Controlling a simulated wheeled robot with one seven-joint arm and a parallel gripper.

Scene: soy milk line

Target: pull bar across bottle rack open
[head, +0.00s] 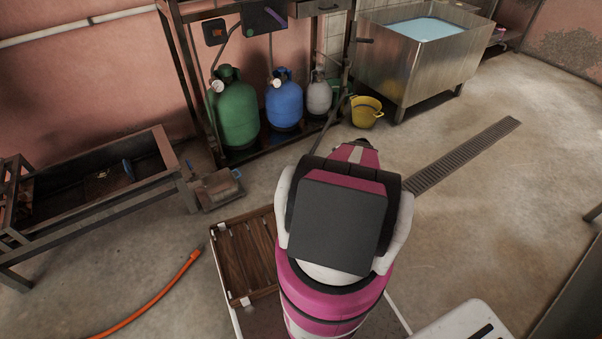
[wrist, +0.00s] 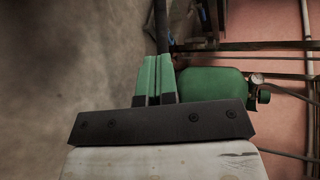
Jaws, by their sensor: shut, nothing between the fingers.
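The bottle rack (head: 181,58) is a dark metal frame by the pink wall. It holds a green bottle (head: 236,112), a blue bottle (head: 284,104) and a small grey bottle (head: 319,97). A thin dark bar (head: 331,122) slants at the rack's right side, its lower end hidden behind my arm. A dark bar (wrist: 160,22), probably the same one, runs up from my fingertips in the wrist view. My gripper (wrist: 153,58) is shut and empty, with the green bottle (wrist: 212,84) beside it. I cannot tell whether the fingers touch the bar. The head view hides my fingers.
A yellow bucket (head: 366,112) stands right of the rack, before a steel tank (head: 425,62). A metal trough (head: 95,185) is at the left. An orange hose (head: 155,297) and a wooden-topped stand (head: 246,258) are nearer. Floor at the right is clear around a drain grate (head: 467,153).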

